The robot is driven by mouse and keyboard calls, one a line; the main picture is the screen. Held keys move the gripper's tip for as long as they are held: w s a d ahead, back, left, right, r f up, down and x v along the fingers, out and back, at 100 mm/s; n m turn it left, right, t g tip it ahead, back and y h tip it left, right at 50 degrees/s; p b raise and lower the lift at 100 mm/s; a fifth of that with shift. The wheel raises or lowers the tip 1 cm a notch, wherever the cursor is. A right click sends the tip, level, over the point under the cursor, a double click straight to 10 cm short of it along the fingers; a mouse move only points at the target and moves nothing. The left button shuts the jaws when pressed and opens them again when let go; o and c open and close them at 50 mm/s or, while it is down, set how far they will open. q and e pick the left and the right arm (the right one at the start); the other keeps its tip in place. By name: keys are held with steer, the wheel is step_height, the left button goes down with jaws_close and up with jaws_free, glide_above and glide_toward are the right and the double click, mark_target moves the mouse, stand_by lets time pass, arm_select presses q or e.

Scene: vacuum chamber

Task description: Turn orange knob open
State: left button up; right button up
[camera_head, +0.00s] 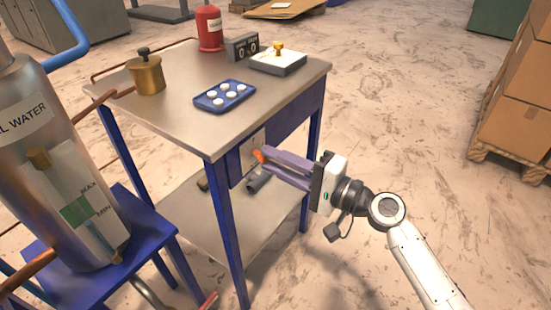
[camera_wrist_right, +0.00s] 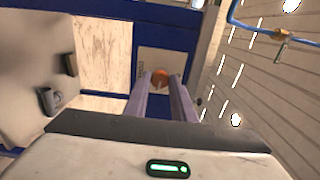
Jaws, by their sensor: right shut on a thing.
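The orange knob (camera_head: 258,156) sits on a light plate (camera_head: 252,143) on the front side of the blue-framed table, below its top. My right gripper (camera_head: 264,158) reaches in from the right, its two long purple fingers at the knob. In the right wrist view the orange knob (camera_wrist_right: 160,79) shows at the fingertips (camera_wrist_right: 161,80), in front of the plate (camera_wrist_right: 166,62). The gripper is shut on the knob, and the fingers partly cover it. My left gripper is not in view.
The table top (camera_head: 190,75) holds a blue tray with white discs (camera_head: 225,95), a brass pot (camera_head: 146,74), a red bottle (camera_head: 210,27) and a box with a yellow knob (camera_head: 278,60). A metal tank (camera_head: 45,160) stands at left. Floor at right is clear, with stacked cartons (camera_head: 515,100) beyond.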

stand_by(0.4)
steer(key=o, duration=1.1)
steer(key=shift+c, duration=0.2)
steer(key=v, duration=1)
steer(key=shift+d, duration=0.15)
steer(key=shift+s, duration=0.1)
